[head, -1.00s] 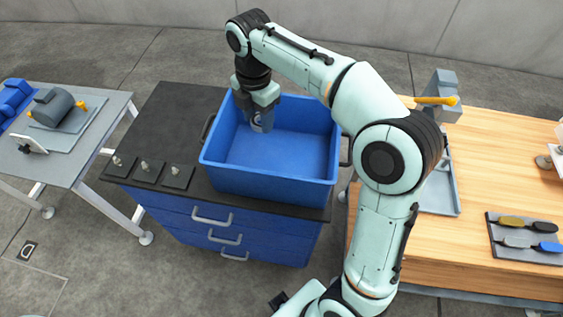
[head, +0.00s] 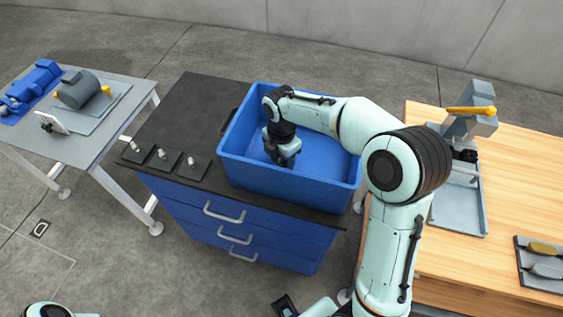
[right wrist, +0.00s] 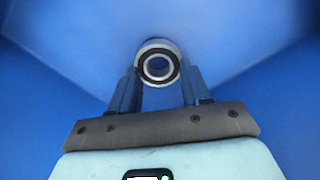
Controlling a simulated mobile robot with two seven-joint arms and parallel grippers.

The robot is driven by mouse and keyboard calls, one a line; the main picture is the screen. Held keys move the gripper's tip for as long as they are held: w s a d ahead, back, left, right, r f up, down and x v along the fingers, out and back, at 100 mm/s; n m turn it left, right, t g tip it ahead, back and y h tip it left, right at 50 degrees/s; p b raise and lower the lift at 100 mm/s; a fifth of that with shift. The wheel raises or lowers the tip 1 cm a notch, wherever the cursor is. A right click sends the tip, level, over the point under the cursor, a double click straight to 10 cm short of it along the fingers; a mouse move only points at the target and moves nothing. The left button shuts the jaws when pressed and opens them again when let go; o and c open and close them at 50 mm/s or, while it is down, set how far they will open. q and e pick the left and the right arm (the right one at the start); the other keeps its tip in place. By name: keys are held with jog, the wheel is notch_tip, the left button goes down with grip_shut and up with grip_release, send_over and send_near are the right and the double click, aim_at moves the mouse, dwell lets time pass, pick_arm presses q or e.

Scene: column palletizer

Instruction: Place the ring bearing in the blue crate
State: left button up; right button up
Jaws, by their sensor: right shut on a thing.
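The blue crate (head: 262,180) stands open on the black top of a blue drawer cabinet. My right gripper (head: 284,158) reaches down inside the crate, near its left side. In the right wrist view the ring bearing (right wrist: 146,54), a silver ring with a dark band and an open centre, sits between the two fingertips of my right gripper (right wrist: 158,78). The fingers are shut on it, with blue crate walls and floor around. In the head view the bearing is hidden by the gripper. Part of my left arm shows at the bottom left edge; its gripper is out of view.
Several small metal parts stand on dark plates (head: 165,158) on the cabinet top (head: 185,115). A wooden bench (head: 525,150) with a grey tray (head: 460,210) is at right.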

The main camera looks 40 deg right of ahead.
pick_arm(q)
jog(key=shift+f, duration=0.1)
pick_arm(e)
jog(key=shift+f, duration=0.7)
jog(key=shift+f, duration=0.2)
jog(key=o, duration=1.1)
pick_arm(q)
jog(key=shift+s+f, duration=0.1)
pick_arm(e)
jog(key=shift+o, duration=0.2)
jog(key=shift+r, duration=0.1)
pick_arm(q)
jog(key=shift+w+r+p, duration=0.3)
jog(key=shift+r+p, duration=0.15)
jog(key=shift+r, duration=0.15)
jog(key=shift+w+r+p, duration=0.3)
jog(key=shift+r+p, duration=0.1)
jog(key=shift+r, duration=0.15)
pick_arm(e)
notch_tip(320, 180, up, 12)
jog(key=shift+r, duration=0.15)
